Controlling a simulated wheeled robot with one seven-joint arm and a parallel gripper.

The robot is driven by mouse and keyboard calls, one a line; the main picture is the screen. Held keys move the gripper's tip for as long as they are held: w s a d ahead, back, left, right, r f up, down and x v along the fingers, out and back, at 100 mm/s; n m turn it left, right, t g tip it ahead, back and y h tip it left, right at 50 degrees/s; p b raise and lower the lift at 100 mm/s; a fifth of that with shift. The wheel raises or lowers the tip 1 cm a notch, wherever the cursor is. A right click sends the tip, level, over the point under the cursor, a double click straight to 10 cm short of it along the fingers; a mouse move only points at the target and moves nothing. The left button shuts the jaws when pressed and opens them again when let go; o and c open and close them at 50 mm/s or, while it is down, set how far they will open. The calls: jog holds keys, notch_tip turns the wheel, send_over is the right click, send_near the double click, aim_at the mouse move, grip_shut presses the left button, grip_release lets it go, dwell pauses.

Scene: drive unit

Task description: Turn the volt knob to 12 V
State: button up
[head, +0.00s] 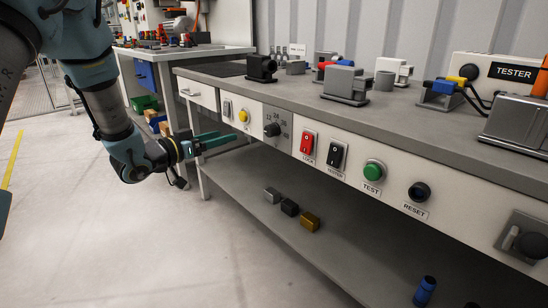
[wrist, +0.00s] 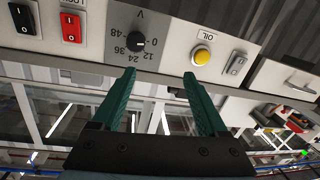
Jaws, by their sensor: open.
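The volt knob (head: 272,129) is a round black knob on the white front panel under the bench top. It also shows in the wrist view (wrist: 136,41), where the panel appears upside down, with a scale of 12, 24, 36, 48, 0 and a V around it. My gripper (head: 229,137) has teal fingers and is open and empty, in front of the panel and left of the knob. In the wrist view my gripper (wrist: 159,74) has its fingertips apart, short of the panel, with the knob beyond the left fingertip.
A yellow OIL button (wrist: 202,57) and a grey rocker switch (wrist: 236,64) flank the knob on one side. A red LOCK switch (head: 307,142) and black TESTER switch (head: 336,155) are on the other. The green TEST button (head: 373,171) is farther right. A lower shelf (head: 250,210) lies below.

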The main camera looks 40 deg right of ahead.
aim_at(267, 131)
jog(key=s+d+g, duration=0.1)
jog(key=d, duration=0.2)
jog(key=s+d+m, duration=0.1)
jog(key=d, duration=0.3)
jog(key=s+d+f+g+b, duration=0.1)
jog(key=s+d, duration=0.1)
jog(key=d, duration=0.2)
jog(key=shift+s+g+h, duration=0.1)
jog(key=shift+g+h, duration=0.2)
jog(key=shift+h, duration=0.1)
jog(key=shift+d, duration=0.75)
jog(key=shift+r, duration=0.1)
grip_shut()
